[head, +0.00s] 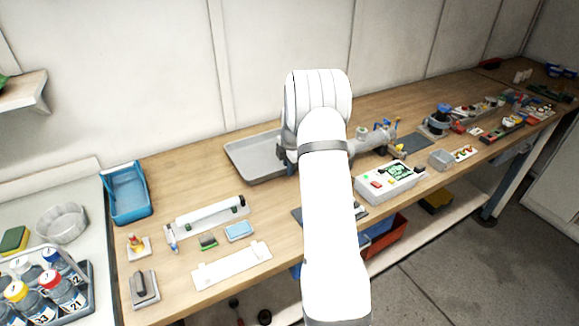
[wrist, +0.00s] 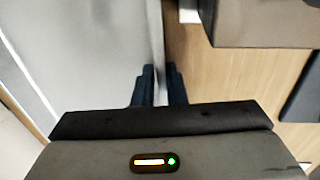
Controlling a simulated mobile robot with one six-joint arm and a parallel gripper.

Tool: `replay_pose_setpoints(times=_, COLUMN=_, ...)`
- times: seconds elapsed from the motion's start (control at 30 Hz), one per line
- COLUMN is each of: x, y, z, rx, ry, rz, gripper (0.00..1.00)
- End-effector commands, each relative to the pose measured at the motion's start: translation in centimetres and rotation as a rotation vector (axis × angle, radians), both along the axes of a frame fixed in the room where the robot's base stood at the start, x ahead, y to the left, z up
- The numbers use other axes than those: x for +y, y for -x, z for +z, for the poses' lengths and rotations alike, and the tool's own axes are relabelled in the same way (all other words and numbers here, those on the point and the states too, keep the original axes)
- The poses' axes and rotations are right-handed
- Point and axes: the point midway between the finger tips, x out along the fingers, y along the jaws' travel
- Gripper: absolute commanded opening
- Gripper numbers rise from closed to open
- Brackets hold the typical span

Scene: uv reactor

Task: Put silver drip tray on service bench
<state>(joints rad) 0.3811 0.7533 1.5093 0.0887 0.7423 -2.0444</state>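The silver drip tray (head: 258,157) is a shallow grey rectangular tray at the back of the long wooden bench (head: 180,180), left of my arm. In the head view it looks level; I cannot tell whether it rests on the wood or is slightly raised. My gripper (wrist: 159,85) is at the tray's right edge. In the wrist view, its two dark fingers are close together on either side of the tray's rim (wrist: 153,40), seemingly shut on it. My arm hides the fingertips in the head view.
A white roller holder (head: 212,214), blue sponge (head: 239,231) and blue bin (head: 127,193) are left of my arm. A control box (head: 390,182) and several parts crowd the right. A bottle rack (head: 45,290) stands on the left counter. Bare wood lies left of the tray.

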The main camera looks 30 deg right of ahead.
Motion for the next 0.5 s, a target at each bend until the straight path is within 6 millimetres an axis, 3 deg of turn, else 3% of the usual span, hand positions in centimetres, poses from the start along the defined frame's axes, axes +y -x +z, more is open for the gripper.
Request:
replay_pose_setpoints(times=0.13, x=0.03, y=-0.01, z=0.05, rx=0.0, ry=0.0, rz=0.0, gripper=0.24)
replay_pose_setpoints(times=0.5, x=0.05, y=-0.01, z=0.8, rx=-0.003, ry=0.001, rz=0.001, gripper=0.24)
